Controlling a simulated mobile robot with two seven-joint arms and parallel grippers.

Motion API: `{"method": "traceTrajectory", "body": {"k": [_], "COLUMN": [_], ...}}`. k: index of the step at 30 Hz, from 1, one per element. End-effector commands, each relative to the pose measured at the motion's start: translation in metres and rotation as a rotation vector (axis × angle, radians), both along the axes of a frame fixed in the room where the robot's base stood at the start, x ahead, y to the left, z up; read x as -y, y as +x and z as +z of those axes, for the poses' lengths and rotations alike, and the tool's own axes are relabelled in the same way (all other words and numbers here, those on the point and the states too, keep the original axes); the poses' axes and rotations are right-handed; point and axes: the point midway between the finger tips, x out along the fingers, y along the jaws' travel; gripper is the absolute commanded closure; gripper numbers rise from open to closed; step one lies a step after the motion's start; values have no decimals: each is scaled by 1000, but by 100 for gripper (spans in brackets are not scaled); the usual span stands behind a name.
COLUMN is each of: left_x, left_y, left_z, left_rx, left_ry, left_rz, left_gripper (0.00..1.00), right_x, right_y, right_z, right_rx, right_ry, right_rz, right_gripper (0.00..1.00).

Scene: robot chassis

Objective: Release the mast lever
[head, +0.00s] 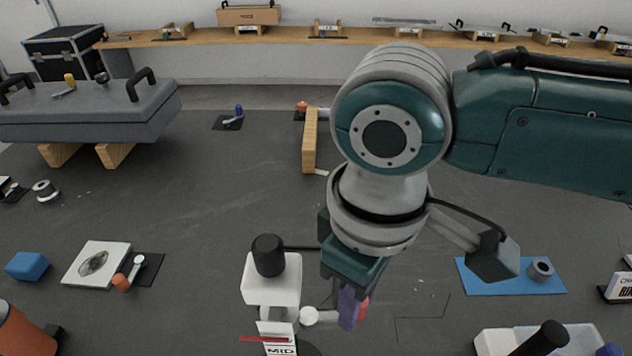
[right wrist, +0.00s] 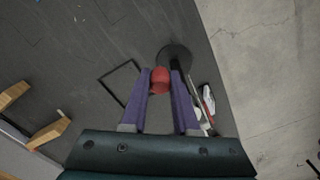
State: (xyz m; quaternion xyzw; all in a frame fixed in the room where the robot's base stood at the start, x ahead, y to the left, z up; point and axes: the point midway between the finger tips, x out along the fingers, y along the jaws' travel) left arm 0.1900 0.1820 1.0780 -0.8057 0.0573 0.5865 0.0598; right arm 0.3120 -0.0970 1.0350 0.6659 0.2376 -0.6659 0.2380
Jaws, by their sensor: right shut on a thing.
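The mast has a white head (head: 272,288) with a black knob on top, a MID label (head: 281,350) and a red pointer (head: 262,338). A lever with a white ball joint (head: 309,316) reaches from it to the right and ends in a red knob (head: 363,308). My right gripper (head: 352,308), with purple fingers, is shut on the red knob. In the right wrist view the red knob (right wrist: 160,80) sits between the fingertips, and the mast's dark round base (right wrist: 174,58) is beyond. The fingers partly hide the knob in the head view. My left gripper is not in view.
A blue mat (head: 500,284) with a grey ring lies to the right. A white tray (head: 580,338) stands at the front right. A white plate (head: 96,263) and a blue block (head: 27,266) lie at left. Mid-floor is mostly clear.

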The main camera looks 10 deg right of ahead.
Motion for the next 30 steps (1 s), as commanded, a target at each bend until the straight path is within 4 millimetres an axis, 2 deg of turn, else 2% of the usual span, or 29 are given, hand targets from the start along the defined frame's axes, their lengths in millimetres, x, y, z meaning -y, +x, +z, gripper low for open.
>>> {"method": "traceTrajectory", "body": {"k": [3,9,19,20,27,30], "left_x": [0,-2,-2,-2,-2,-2], "left_y": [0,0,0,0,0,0], "left_z": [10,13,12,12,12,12], "left_rx": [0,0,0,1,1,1], "left_ry": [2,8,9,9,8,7], "left_rz": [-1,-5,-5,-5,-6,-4], "left_gripper": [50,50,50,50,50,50], "right_x": [1,1,1,1,1,1], "right_y": [6,13,14,14,14,14], "right_z": [3,1,0,0,0,0], "right_rx": [-1,1,1,1,0,0], "right_ry": [0,1,1,1,0,0], "right_rz": [117,260,277,277,276,276], "right_gripper": [100,100,100,68,41,41]}}
